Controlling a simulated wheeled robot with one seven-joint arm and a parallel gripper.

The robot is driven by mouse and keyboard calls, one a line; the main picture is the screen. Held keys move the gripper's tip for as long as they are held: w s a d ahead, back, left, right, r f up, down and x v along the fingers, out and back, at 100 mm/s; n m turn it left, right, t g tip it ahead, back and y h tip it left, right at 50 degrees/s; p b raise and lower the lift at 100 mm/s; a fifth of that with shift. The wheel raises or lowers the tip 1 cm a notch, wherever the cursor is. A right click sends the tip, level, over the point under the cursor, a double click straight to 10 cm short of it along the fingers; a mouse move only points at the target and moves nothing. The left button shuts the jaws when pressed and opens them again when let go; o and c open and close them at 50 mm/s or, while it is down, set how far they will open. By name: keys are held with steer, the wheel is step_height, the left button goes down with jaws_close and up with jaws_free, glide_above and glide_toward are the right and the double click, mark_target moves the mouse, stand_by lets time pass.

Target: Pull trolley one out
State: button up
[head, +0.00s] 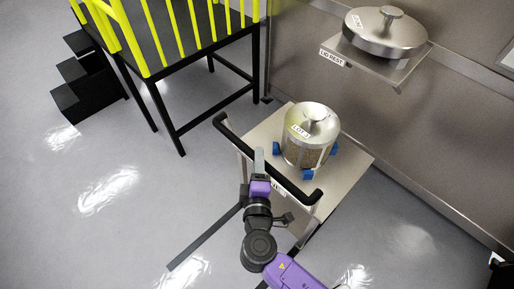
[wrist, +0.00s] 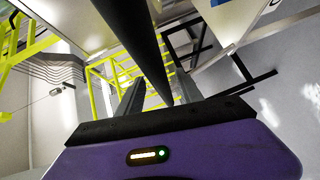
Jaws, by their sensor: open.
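The trolley (head: 345,165) is a flat steel cart against the steel wall, with a black handle bar (head: 225,128) along its near left side. Its front label is mostly hidden by my arm. My gripper (head: 268,160) is open at the middle of the handle bar. In the wrist view the dark bar (wrist: 150,50) runs between the two open fingers (wrist: 160,92). I cannot tell whether they touch it.
A lid (head: 385,30) lies on the "LID REST" shelf (head: 375,66) above right. A black platform with yellow rails (head: 165,35) and dark steps (head: 85,80) stand at upper left. Grey floor left of the trolley is free, except for a dark floor bar (head: 203,238).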

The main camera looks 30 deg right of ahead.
steer(key=x, duration=0.4)
steer(key=shift+w+p, duration=0.25)
steer(key=shift+p, duration=0.05)
jaws_close()
steer(key=shift+f, duration=0.1)
stand_by(1.1)
